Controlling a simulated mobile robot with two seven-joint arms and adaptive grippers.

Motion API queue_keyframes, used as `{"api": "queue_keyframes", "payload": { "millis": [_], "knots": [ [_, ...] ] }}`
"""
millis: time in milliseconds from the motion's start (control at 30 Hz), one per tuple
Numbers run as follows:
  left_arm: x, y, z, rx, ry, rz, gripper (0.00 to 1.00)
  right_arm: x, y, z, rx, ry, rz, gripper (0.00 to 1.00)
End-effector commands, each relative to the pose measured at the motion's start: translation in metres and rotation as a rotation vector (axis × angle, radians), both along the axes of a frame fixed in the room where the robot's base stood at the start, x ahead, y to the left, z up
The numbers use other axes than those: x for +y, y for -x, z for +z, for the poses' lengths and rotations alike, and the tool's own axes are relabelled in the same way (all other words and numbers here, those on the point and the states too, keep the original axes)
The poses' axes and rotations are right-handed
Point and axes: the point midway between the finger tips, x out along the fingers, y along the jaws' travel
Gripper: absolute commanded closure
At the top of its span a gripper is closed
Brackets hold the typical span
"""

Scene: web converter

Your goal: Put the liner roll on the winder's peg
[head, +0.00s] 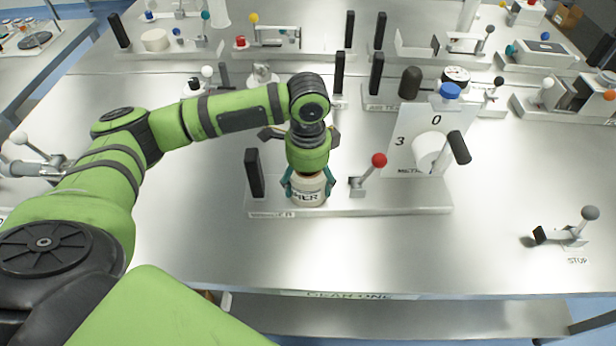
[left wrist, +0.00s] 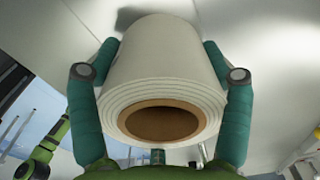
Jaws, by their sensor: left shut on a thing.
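My left gripper (head: 308,189) is shut on a white roll (head: 309,196), with teal fingers on both sides of it. In the head view the roll is low over the front station plate (head: 400,198), between a black post (head: 254,173) and a red-knobbed lever (head: 370,172). I cannot tell whether it touches the plate. No peg shows under the roll; that spot is hidden. My right gripper is not in view.
A panel (head: 409,130) with digits and a white drum (head: 430,151) with a black handle (head: 459,147) stands right of the lever. A STOP lever (head: 570,230) is at far right. More stations with posts and levers fill the back. The front table strip is clear.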

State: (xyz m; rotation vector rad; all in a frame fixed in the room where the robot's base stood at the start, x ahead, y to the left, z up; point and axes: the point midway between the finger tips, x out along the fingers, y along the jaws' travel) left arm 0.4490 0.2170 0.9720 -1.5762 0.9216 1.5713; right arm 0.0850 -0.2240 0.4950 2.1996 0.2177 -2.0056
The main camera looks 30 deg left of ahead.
Motion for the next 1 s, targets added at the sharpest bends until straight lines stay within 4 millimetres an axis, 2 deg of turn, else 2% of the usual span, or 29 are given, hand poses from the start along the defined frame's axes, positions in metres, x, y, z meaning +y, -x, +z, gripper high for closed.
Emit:
{"api": "queue_keyframes", "payload": {
  "millis": [33, 67, 433, 567, 667, 1000],
  "knots": [
    [0.000, 0.000, -0.001, 0.001, 0.000, 0.000, 0.09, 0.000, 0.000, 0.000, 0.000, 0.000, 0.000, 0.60],
    [0.000, 0.000, -0.001, 0.001, 0.000, 0.000, 0.00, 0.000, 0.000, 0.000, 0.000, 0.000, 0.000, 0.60],
    [0.000, 0.000, 0.000, 0.000, 0.000, 0.000, 0.00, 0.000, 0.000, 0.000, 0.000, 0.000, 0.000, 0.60],
    [0.000, 0.000, 0.009, -0.001, 0.000, 0.000, 0.00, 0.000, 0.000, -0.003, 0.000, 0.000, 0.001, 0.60],
    [0.000, -0.001, 0.024, -0.004, 0.001, -0.001, 0.00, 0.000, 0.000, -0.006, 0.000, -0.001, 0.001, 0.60],
    [-0.001, -0.001, 0.096, -0.004, 0.001, 0.000, 0.00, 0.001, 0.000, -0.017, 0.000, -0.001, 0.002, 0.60]
  ]
}}
